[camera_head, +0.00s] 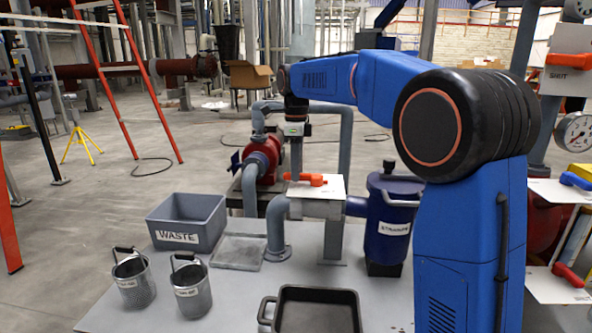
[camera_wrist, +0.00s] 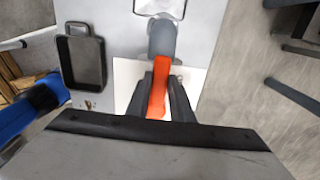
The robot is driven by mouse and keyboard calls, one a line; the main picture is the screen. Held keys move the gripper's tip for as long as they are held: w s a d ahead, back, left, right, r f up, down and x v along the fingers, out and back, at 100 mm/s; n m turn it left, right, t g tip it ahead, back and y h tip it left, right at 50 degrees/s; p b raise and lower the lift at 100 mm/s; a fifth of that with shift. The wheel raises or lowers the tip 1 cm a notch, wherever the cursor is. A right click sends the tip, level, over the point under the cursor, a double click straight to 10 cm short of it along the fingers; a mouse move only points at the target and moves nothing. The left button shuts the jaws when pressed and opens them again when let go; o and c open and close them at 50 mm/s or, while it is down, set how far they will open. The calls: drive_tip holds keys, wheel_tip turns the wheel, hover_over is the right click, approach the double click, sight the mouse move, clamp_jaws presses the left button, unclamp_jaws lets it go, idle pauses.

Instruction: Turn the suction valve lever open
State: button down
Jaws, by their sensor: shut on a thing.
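The orange suction valve lever (camera_head: 306,179) lies over a white plate (camera_head: 325,188) on the grey pipework in the head view. In the wrist view the lever (camera_wrist: 158,88) runs between the two dark fingers of my gripper (camera_wrist: 160,92). My gripper (camera_head: 296,170) reaches down onto the lever from above in the head view and is shut on it. The white plate also shows beside the fingers in the wrist view (camera_wrist: 124,80). The far end of the lever's mount is partly hidden by the fingers.
A grey WASTE bin (camera_head: 187,222), two perforated baskets (camera_head: 134,281) (camera_head: 191,289) and a black tray (camera_head: 316,312) stand on the grey bench. A blue strainer (camera_head: 389,225) stands right of the valve. A red pump (camera_head: 262,158) is behind. Grey pipes surround the lever.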

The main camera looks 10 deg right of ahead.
idle(0.3)
drive_tip(key=c, duration=1.6)
unclamp_jaws()
drive_tip(key=shift+o, duration=0.2)
drive_tip(key=shift+r, duration=0.1)
wheel_tip(320, 180, up, 17)
drive_tip(key=shift+r, duration=0.15)
drive_tip(key=shift+d, duration=0.1)
